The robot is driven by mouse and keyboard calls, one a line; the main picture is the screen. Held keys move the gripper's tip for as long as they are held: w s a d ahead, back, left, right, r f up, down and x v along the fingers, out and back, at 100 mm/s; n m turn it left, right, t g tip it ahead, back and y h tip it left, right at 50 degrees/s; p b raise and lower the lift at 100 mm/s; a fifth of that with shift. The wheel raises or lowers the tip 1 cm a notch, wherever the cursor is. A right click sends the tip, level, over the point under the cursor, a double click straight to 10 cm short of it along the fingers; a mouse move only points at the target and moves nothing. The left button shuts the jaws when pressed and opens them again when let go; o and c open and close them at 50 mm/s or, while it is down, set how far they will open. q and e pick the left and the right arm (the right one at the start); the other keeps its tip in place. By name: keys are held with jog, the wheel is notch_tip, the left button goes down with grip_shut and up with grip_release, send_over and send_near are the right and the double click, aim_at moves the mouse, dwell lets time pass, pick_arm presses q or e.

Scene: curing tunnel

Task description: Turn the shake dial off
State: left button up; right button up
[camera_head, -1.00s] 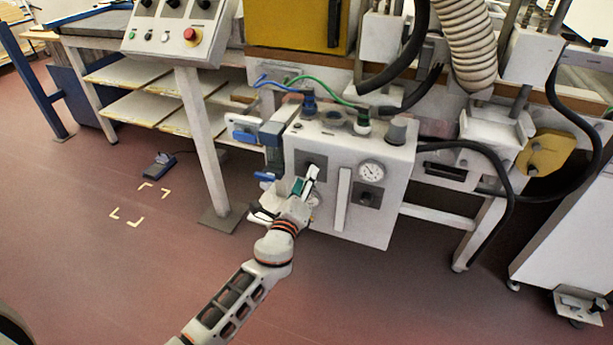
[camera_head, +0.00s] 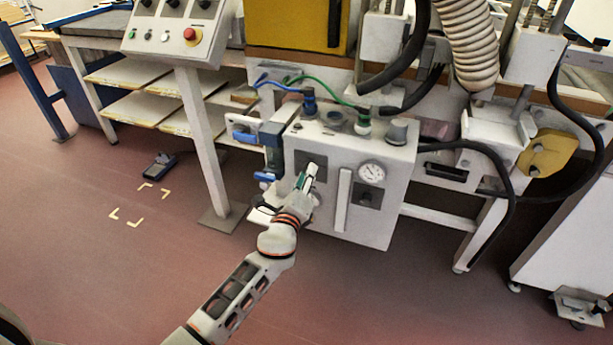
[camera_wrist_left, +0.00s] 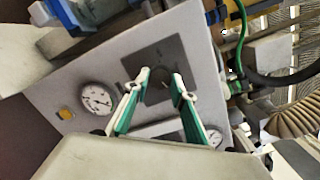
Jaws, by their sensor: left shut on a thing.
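The shake dial (camera_wrist_left: 157,92) is a dark round knob on a dark square plate (camera_wrist_left: 172,50) on the front of the white control box (camera_head: 376,236). In the left wrist view my left gripper (camera_wrist_left: 160,78) has its two green-padded fingers on either side of the dial, shut on it. In the head view my left gripper (camera_head: 306,178) is at the left part of the box front and hides the dial; part of the dark plate (camera_head: 318,160) shows above it. I cannot read the dial's setting. My right gripper is in neither view.
A round gauge (camera_head: 371,173) and a clear vertical tube (camera_head: 343,200) are to the right of my gripper. A blue-handled unit (camera_head: 272,150) is close on its left. Hoses rise from the box top.

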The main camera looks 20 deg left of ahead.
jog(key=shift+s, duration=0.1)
pick_arm(q)
jog(key=n+h+p, duration=0.1)
jog(key=n+p, duration=0.2)
jog(key=n, duration=0.5)
jog(key=n+h+p, duration=0.1)
jog(key=n+p, duration=0.2)
jog(key=n, duration=0.6)
jog(key=n+h+p, duration=0.1)
jog(key=n+p, duration=0.2)
jog(key=n, duration=0.5)
jog(key=shift+a+r+n+g, duration=0.15)
jog(key=shift+a+n+g, duration=0.15)
jog(key=shift+g, duration=0.1)
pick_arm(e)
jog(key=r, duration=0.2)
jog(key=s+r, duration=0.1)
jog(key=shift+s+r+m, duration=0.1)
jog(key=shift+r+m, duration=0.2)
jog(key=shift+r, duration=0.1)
pick_arm(q)
jog(key=shift+n, duration=0.3)
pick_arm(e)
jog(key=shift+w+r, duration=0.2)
